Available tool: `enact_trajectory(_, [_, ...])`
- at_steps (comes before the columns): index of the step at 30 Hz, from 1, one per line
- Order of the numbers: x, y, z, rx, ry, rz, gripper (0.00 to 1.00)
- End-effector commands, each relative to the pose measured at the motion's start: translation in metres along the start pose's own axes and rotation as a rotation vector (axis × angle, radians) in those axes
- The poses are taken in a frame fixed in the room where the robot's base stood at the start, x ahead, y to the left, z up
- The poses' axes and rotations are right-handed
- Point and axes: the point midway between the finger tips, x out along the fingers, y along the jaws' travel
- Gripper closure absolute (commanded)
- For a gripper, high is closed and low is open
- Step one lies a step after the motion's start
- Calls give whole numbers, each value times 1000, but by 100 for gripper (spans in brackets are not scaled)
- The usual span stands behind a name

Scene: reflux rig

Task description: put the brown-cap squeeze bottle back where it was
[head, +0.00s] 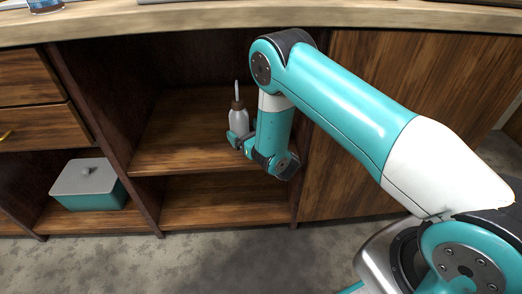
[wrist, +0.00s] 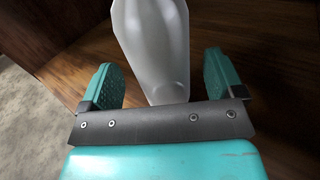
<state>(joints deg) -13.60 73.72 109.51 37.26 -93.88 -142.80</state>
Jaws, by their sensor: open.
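The brown-cap squeeze bottle (head: 239,121) has a white body, a brown cap and a thin pale nozzle. In the head view it stands upright at the wooden shelf (head: 190,152) of the open cabinet. In the wrist view its white body (wrist: 154,45) shows between the two fingers; the cap is out of that view. My gripper (head: 238,138) is at the bottle's lower part. In the wrist view my gripper (wrist: 164,82) is open, with a finger on each side of the bottle and visible gaps. The bottle's base is partly hidden by the gripper.
A lower shelf (head: 225,203) below is empty. A teal box with a grey lid (head: 90,185) sits in the left compartment, under wooden drawers (head: 40,130). A dark upright panel (head: 110,130) bounds the shelf on the left. The countertop (head: 170,22) runs above.

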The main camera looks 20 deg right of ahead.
Motion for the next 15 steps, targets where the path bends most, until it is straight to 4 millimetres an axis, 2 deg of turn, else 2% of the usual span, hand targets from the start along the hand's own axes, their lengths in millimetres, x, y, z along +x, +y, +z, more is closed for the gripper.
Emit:
enact_trajectory(1, [-8, -1, -8, 2, -3, -5, 12])
enact_trajectory(9, [-66, 0, -4, 1, 1, -5, 12])
enact_trajectory(15, [-91, 0, -1, 1, -2, -3, 12])
